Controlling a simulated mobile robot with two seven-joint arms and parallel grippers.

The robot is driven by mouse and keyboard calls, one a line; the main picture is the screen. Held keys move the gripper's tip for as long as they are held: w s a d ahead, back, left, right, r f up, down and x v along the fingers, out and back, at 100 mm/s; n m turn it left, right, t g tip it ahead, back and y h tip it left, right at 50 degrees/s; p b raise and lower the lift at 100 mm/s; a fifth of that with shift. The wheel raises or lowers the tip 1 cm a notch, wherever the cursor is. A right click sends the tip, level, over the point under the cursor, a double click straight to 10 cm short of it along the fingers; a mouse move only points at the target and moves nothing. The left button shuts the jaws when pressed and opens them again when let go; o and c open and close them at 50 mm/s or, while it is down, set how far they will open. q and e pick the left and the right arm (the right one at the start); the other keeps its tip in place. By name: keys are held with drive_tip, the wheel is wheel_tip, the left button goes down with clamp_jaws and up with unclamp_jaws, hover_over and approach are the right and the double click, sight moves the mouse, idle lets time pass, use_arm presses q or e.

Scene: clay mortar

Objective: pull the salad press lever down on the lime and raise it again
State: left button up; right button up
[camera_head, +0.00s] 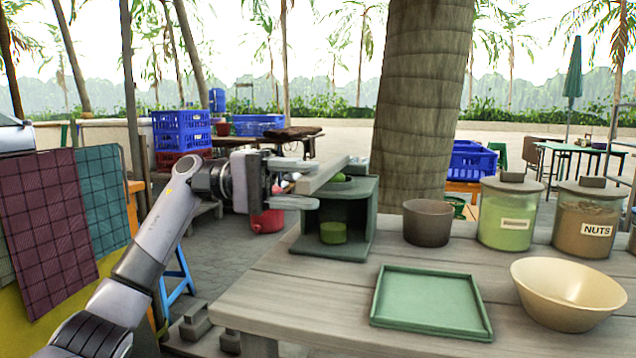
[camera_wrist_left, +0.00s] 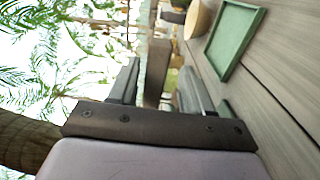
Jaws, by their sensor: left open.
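The salad press (camera_head: 362,215) is a dark grey-green box frame at the table's left back edge. Its lever (camera_head: 325,174), a grey bar, sticks out to the left over the top and slants slightly. A green cup-like piece (camera_head: 333,232) sits inside the frame. My left gripper (camera_head: 312,186) is open, with one finger above and one below the lever's end. In the left wrist view the lever (camera_wrist_left: 157,70) shows between the two spread fingers; contact cannot be told. My right gripper is not in view.
A green tray (camera_head: 428,299), a cream bowl (camera_head: 567,292), a brown pot (camera_head: 427,222) and jars of green contents (camera_head: 507,213) and nuts (camera_head: 587,218) stand to the right on the wooden table (camera_head: 290,290). A tree trunk (camera_head: 424,90) rises behind.

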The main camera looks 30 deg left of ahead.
use_arm(q)
drive_tip(key=v, duration=0.3)
drive_tip(key=shift+s+a, duration=0.1)
drive_tip(key=shift+a, duration=0.3)
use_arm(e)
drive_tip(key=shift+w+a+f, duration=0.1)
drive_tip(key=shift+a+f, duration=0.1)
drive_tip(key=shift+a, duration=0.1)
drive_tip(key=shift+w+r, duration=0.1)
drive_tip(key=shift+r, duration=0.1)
